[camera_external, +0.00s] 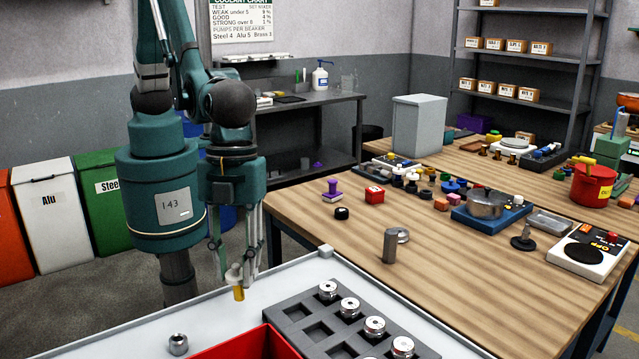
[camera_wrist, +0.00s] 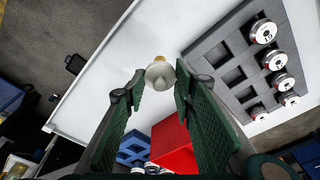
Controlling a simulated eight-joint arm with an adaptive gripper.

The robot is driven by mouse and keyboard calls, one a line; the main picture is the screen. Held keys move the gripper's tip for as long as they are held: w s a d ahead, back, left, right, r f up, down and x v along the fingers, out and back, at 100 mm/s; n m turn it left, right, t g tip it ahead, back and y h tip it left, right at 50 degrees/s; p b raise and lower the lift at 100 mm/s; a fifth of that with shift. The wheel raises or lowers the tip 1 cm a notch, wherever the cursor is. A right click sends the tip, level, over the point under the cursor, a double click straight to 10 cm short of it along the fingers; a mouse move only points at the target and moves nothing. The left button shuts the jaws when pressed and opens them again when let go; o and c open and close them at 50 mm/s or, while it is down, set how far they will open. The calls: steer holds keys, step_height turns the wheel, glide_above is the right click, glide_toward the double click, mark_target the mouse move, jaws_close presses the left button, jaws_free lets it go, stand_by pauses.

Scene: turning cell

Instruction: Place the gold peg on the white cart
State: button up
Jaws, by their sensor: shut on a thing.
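My gripper (camera_external: 236,268) is at the near end of my arm, over the white cart (camera_external: 120,338). It is shut on the gold peg (camera_external: 238,293), which has a pale cream upper part and a gold lower end. The peg is about upright, gold end down, at or just above the cart top; I cannot tell whether it touches. In the wrist view the peg (camera_wrist: 160,74) shows between my fingertips, with the bare white cart top (camera_wrist: 140,45) behind it.
A red bin (camera_external: 245,345) and a dark grey tray (camera_external: 320,330) with several silver round parts stand on the cart near the peg. A small silver cylinder (camera_external: 178,344) stands to the left. The wooden table (camera_external: 450,270) behind is crowded.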

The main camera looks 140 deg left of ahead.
mark_target(238, 284)
steer(key=shift+f, duration=2.05)
steer(key=shift+f, duration=0.2)
steer(key=o, duration=1)
steer(key=shift+r, duration=0.2)
steer(key=shift+s+a+r, duration=0.2)
steer(key=shift+s+r, duration=0.05)
steer(key=shift+r, duration=1.75)
steer(key=shift+s+a+r, duration=0.2)
steer(key=shift+a+r, duration=0.05)
steer(key=shift+r, duration=1.7)
steer(key=shift+s+a+r, duration=0.2)
steer(key=shift+s+r, duration=0.05)
steer(key=shift+r, duration=1.75)
steer(key=shift+r, duration=0.1)
